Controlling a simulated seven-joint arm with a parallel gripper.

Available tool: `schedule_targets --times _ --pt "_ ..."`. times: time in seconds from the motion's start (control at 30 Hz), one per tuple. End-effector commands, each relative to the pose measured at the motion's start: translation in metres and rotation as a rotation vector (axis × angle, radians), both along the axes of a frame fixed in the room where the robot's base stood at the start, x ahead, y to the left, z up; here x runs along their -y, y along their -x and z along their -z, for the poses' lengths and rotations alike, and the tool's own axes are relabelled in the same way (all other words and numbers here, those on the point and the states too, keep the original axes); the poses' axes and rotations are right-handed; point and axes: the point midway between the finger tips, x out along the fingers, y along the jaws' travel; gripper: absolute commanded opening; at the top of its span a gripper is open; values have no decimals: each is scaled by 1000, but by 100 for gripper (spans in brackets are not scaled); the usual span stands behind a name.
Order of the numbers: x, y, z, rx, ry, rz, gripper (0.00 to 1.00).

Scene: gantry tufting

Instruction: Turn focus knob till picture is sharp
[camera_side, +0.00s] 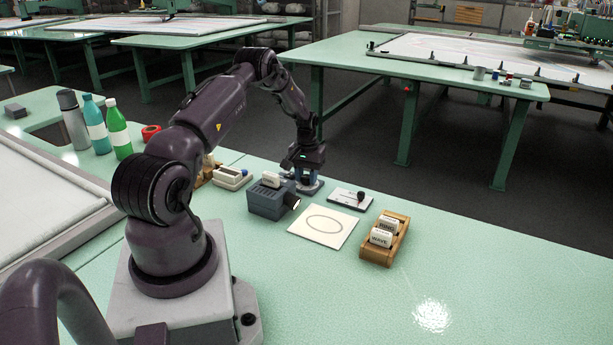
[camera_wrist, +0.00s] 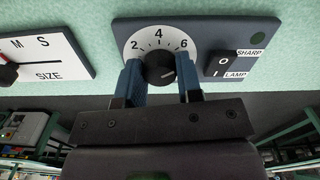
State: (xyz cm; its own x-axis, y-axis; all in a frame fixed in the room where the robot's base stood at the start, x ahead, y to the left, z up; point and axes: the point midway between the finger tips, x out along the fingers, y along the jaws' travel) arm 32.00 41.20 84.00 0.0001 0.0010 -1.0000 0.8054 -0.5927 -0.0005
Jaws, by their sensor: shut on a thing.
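The focus knob (camera_wrist: 158,68) is dark and round, in a white dial marked 2, 4 and 6 on a dark panel (camera_wrist: 200,28). My gripper (camera_wrist: 160,73) has its blue fingers on either side of the knob, shut on it. In the side view my gripper (camera_side: 303,178) reaches down behind the grey projector box (camera_side: 268,203), and hides most of the panel. A thin oval ring shows on the white square screen (camera_side: 322,232); its sharpness is hard to judge at this size. The SHARP lamp (camera_wrist: 257,40) looks dark green, unlit.
A LAMP rocker switch (camera_wrist: 223,66) sits right of the knob. A SIZE slider panel (camera_wrist: 45,55) lies to the left. A wooden tray (camera_side: 376,256) holds labelled white blocks. Bottles (camera_side: 118,130) stand at the far left. The front right table is clear.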

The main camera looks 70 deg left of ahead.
Motion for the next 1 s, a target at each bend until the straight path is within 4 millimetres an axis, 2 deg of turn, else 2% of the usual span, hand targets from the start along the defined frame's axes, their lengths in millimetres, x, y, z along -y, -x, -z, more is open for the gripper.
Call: schedule_targets --times 0.2,0.23,0.3,0.33,0.67,0.77,1.0 --pt "0 1 0 -2 2 -2 10" --pt "0 1 0 -2 2 -2 38" --pt "0 1 0 -2 2 -3 54" --pt "0 1 0 -1 2 -3 59" --pt "0 0 -4 0 0 -4 59" --pt "-1 0 -15 1 -2 -4 59" --pt "-1 -1 -67 2 -3 -4 59"
